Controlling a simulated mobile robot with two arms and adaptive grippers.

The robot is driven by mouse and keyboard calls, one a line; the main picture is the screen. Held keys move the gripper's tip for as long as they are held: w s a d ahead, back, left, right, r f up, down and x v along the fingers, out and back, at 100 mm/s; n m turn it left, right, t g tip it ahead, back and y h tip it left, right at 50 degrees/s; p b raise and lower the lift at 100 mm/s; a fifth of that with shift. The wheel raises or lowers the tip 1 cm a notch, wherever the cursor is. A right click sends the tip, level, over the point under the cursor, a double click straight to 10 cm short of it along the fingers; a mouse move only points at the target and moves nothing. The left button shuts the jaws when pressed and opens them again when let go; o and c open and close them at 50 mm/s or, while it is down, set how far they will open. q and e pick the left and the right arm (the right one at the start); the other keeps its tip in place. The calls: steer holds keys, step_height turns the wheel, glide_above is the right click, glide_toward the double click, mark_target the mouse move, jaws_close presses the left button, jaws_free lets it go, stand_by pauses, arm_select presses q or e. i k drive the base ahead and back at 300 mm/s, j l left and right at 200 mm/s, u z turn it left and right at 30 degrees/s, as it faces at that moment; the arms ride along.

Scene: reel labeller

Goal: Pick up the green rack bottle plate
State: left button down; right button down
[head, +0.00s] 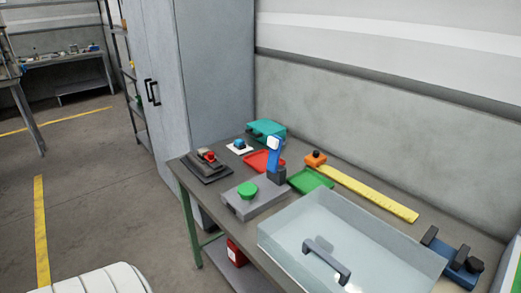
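A flat green plate (311,180) with raised edges lies on the workbench, just right of the grey device's blue upright. A teal-green rack-like piece (267,129) stands at the bench's far corner by the wall. I cannot tell for sure which of these is the green rack bottle plate. No bottle is clearly visible on the green plate. Neither of my grippers is in view.
A grey device (256,197) with a green button and blue upright stands left of the green plate. A clear box (370,240) with a dark handle fills the front. A red tray (261,162), a yellow strip (370,193) and an orange piece (315,158) lie nearby.

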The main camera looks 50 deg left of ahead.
mark_target(246, 191)
steer(key=u, duration=1.55)
